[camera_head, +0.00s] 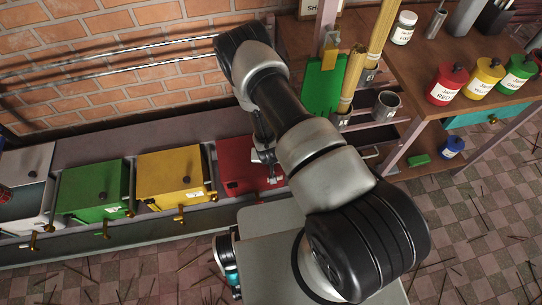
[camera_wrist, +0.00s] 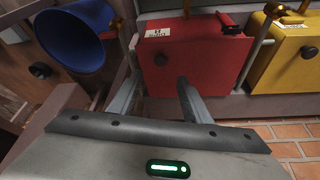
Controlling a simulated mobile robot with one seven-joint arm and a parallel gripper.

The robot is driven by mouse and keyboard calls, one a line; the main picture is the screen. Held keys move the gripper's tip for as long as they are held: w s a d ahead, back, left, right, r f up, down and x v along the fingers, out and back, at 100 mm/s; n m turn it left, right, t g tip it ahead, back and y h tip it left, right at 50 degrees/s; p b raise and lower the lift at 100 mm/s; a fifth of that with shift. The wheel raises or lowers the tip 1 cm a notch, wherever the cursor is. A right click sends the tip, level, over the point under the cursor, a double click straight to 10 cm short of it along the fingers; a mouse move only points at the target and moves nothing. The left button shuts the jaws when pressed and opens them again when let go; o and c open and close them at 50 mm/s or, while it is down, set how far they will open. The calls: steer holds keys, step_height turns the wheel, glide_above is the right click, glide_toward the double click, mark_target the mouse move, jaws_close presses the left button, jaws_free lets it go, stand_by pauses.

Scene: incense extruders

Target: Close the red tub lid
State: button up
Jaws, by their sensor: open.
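The red tub (camera_head: 234,160) stands at the right end of the row of tubs in the head view, partly hidden by my arm. In the head view my gripper (camera_head: 266,170) is over the red tub's right part; contact is unclear.
The yellow tub (camera_head: 170,172) and green tub (camera_head: 95,188) stand to the left with lids down. A white tub (camera_head: 38,165) is at far left. A wooden shelf unit (camera_head: 420,60) with jars is on the right. A blue round container (camera_wrist: 72,40) is close in the wrist view.

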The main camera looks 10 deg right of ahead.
steer(key=v, duration=0.4)
steer(key=shift+s, duration=0.1)
steer(key=shift+r, duration=0.1)
stand_by(0.3)
